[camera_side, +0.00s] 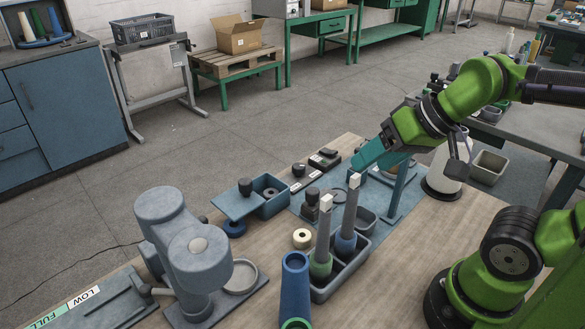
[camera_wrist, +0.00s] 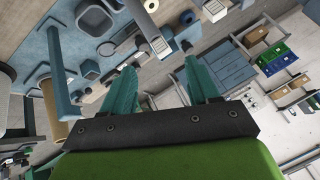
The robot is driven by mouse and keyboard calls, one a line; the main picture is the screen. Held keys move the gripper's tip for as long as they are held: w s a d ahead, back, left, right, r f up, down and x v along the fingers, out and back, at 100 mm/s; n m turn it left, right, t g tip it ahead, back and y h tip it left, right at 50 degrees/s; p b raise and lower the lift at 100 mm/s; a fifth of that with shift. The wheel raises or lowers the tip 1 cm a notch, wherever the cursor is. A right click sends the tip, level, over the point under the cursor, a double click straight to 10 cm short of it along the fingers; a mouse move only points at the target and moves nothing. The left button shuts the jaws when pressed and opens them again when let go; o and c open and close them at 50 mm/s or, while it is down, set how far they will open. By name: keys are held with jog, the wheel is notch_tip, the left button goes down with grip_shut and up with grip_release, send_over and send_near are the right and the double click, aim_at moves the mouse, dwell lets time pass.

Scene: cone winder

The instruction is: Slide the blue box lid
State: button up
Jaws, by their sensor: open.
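The blue box (camera_side: 274,207) stands on the wooden table left of the blue mat in the side view. Its blue lid (camera_side: 232,206), with a black knob (camera_side: 245,187), juts out to the left, so the box's right part is uncovered and a pale ring (camera_side: 270,192) shows inside.
A tray (camera_side: 345,280) with two tall pale-topped cones (camera_side: 323,235) stands in front of the box. A blue ring (camera_side: 235,228) and a cream ring (camera_side: 302,238) lie near it. A grey-blue machine (camera_side: 185,250) stands front left. Small black-knobbed items (camera_side: 324,158) sit behind right.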

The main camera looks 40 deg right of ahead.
jog(key=w+a+n+g, duration=0.1)
jog(key=w+a+g, duration=0.25)
jog(key=w, duration=1.15)
jog(key=r+g+h, duration=0.2)
jog(key=g, duration=0.2)
send_over(246, 182)
notch_tip(246, 182, down, 17)
jog(key=shift+w+r, duration=0.1)
grip_shut()
